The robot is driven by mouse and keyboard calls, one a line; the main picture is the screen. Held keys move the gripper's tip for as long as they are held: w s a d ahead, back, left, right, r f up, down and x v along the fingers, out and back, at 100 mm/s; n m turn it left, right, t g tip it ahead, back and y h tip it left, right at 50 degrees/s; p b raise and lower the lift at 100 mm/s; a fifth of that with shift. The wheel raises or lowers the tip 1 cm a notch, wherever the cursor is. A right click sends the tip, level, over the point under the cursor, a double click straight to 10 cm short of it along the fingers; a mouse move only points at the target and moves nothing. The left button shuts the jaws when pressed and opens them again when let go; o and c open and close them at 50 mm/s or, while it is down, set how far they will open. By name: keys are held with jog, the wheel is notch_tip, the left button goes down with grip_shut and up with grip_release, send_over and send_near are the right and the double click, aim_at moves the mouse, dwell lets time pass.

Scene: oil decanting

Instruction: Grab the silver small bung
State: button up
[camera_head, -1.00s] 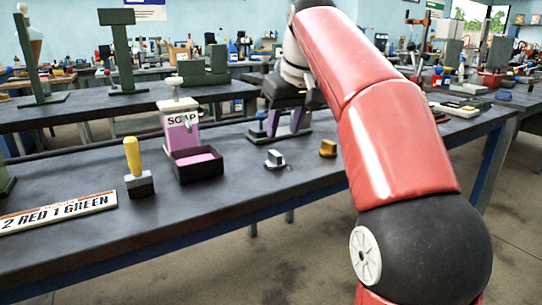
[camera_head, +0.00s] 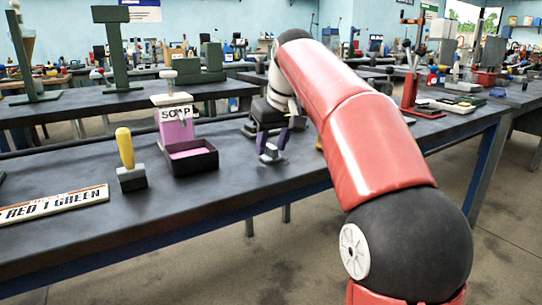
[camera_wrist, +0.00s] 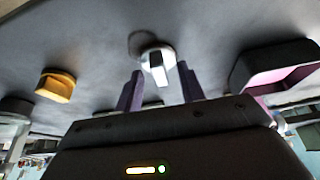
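The silver small bung (camera_wrist: 157,62) stands on the dark bench top in the wrist view, with a pale round base and a raised grip. My gripper (camera_wrist: 160,74) is open, with its two purple fingers apart and the bung in line with the gap, around or just beyond the tips. I cannot tell whether the fingers touch it. In the head view my gripper (camera_head: 271,156) is low over the bench, and the bung is largely hidden by the fingers. A gold bung (camera_wrist: 57,86) sits off to the left in the wrist view.
A black tray with a pink inside (camera_head: 205,165) and a soap dispenser (camera_head: 175,125) stand left of my gripper in the head view.

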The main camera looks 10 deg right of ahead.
grip_shut()
jog(key=shift+r, duration=0.15)
